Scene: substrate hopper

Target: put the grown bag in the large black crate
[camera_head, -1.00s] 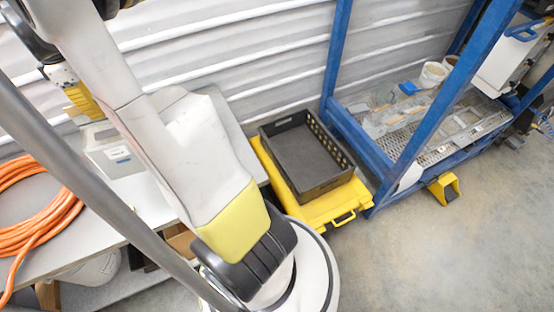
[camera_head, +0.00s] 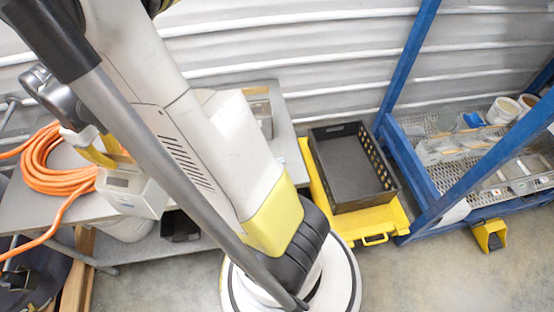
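The large black crate (camera_head: 376,200) is an open, empty box with slotted walls, on top of a yellow case at the centre right. My gripper (camera_head: 110,160), with yellow parts, is at the left, over the grey table. A pale, box-shaped bag with a small label (camera_head: 140,197), apparently the grown bag, hangs just below it. My gripper appears shut on its top; the fingertips are small and partly hidden. The bag is well to the left of the crate, with my arm between them in the picture.
The yellow case (camera_head: 375,222) stands on the floor beside a blue frame (camera_head: 410,65) with a mesh tray. Coiled orange hose (camera_head: 55,178) lies on the grey table (camera_head: 35,210). A yellow block (camera_head: 489,235) is on the floor. The floor in front of the crate is clear.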

